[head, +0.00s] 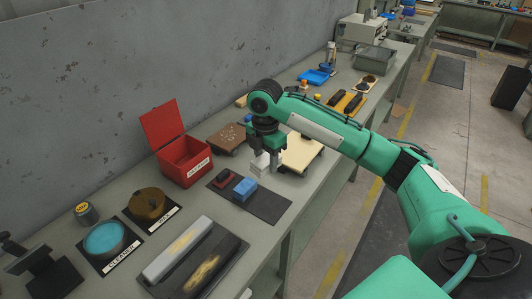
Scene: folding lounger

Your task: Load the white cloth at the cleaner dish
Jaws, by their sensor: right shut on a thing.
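My right gripper (266,150) points down over the bench and is shut on the white cloth (261,165), a small folded block. The cloth is at the far end of a dark mat (270,208); I cannot tell whether it touches the mat. The cleaner dish (105,238), round with blue-green content and a CLEANER label, is at the lower left, well apart from the gripper. My left gripper is not in view.
A blue block (244,189) and a red block (224,178) lie on the mat. A brown dish (150,205) and an open red bin (184,160) stand between mat and cleaner dish. A grey bar (178,249) lies in front. The wall runs behind the bench.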

